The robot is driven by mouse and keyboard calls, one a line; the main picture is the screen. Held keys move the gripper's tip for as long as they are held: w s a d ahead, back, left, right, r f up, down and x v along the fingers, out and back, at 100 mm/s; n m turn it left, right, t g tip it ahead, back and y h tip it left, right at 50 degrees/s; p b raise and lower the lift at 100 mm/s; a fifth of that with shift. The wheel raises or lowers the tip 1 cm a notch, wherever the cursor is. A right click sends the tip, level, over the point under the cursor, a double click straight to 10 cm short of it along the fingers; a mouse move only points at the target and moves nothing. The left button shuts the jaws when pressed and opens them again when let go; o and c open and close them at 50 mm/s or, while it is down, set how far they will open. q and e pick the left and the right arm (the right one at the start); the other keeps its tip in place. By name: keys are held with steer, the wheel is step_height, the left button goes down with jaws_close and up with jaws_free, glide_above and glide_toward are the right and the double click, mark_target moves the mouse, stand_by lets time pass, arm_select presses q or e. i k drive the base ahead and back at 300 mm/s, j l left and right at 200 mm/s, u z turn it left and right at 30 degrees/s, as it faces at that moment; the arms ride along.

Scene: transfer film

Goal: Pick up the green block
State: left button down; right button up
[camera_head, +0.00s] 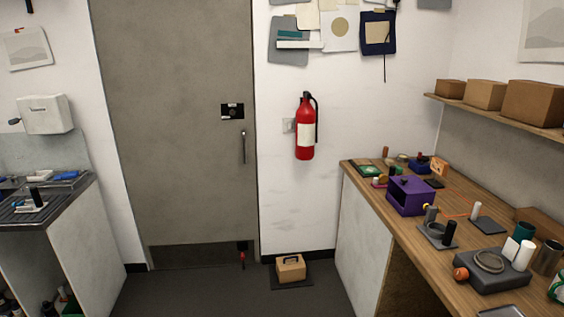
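I cannot make out a clear green block. A small flat green item (367,170) lies at the far left corner of the wooden workbench, and I cannot tell whether it is a block or a board. Another partly green object (556,289) is cut off at the right edge of the picture. A dark green item (73,307) sits low in the left cabinet, mostly in shadow. Neither of my grippers shows in the head view.
The wooden workbench (404,228) on the right holds a purple box (411,196), a grey device (490,272) and several cylinders. A counter (84,227) stands left. A cardboard box (290,268) sits on the floor before the wall. Open floor lies between.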

mark_target(400, 171)
steer(key=i+j, duration=0.1)
steer(key=i, duration=0.75)
steer(key=i+j, duration=0.1)
steer(key=i, duration=0.75)
steer(key=j+u, duration=0.05)
